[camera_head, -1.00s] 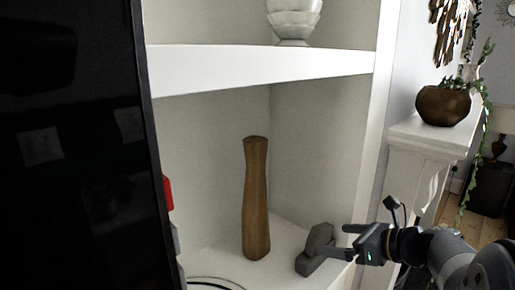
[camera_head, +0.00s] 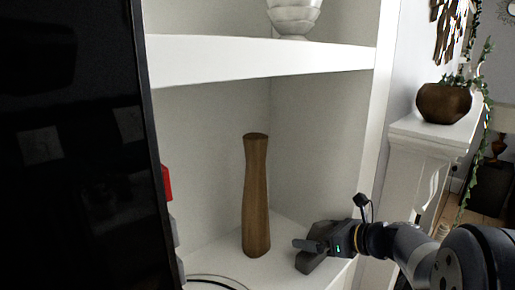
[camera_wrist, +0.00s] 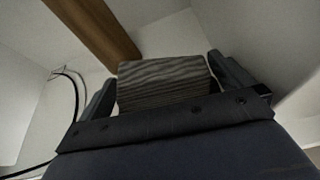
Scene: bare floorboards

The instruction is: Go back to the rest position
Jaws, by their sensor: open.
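My gripper (camera_head: 306,245) reaches in from the right at the lower shelf. It is open. In the wrist view its two fingers (camera_wrist: 165,88) stand to either side of a dark grey block with wood-like grain (camera_wrist: 160,70). I cannot tell whether they touch it. In the head view this dark grey object (camera_head: 311,263) sits on the shelf near its front right, partly hidden behind and below my gripper.
A tall brown wooden vase (camera_head: 256,195) stands just left of my gripper. The shelf board above (camera_head: 260,60) holds a white vase (camera_head: 294,16). A black screen (camera_head: 70,150) fills the left. A mantel (camera_head: 425,135) with a brown bowl (camera_head: 443,103) stands right.

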